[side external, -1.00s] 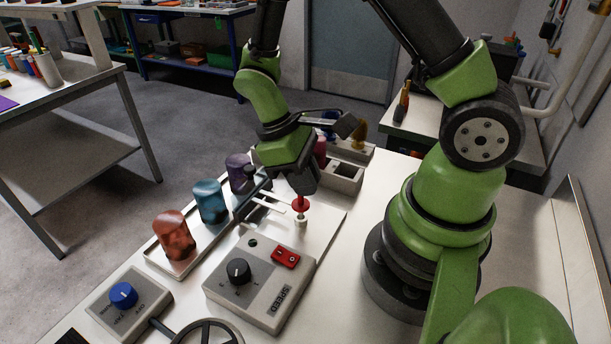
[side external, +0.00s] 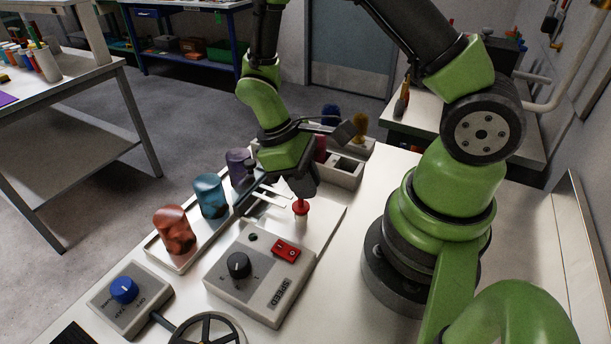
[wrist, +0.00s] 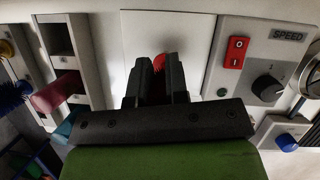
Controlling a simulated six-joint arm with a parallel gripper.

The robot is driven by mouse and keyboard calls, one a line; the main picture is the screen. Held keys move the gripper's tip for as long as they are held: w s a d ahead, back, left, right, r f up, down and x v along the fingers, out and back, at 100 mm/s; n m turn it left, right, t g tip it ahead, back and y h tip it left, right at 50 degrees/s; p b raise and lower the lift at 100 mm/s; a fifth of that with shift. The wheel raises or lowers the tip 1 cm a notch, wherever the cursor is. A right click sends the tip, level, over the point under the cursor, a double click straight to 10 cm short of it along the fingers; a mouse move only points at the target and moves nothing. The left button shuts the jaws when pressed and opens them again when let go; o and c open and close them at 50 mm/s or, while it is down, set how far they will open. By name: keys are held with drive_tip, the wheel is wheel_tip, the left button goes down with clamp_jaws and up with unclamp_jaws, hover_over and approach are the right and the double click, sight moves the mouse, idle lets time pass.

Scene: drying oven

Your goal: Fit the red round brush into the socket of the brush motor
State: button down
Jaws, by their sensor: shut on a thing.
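The red round brush (side external: 300,206) is between the jaws of my gripper (side external: 301,192), at their lower end. My gripper is shut on it and points down. In the wrist view a small part of the red brush (wrist: 158,62) shows between the fingertips (wrist: 158,72). Directly below the brush stands a short white post (side external: 301,221), which looks like the socket of the brush motor. The brush and post line up in the side view and appear to touch. I cannot tell how deep the brush sits, because the wrist view hides the socket behind the fingers.
A grey speed control box (side external: 262,275) with a red switch stands in front. A compartmented rack (side external: 346,176) with other brushes stands behind.

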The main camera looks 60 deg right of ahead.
drive_tip(key=shift+f, duration=0.35)
drive_tip(key=c, duration=1)
unclamp_jaws()
drive_tip(key=shift+c, duration=0.2)
drive_tip(key=shift+r, duration=0.1)
drive_tip(key=v, duration=0.9)
drive_tip(key=shift+w+r, duration=0.15)
drive_tip(key=shift+r, duration=0.15)
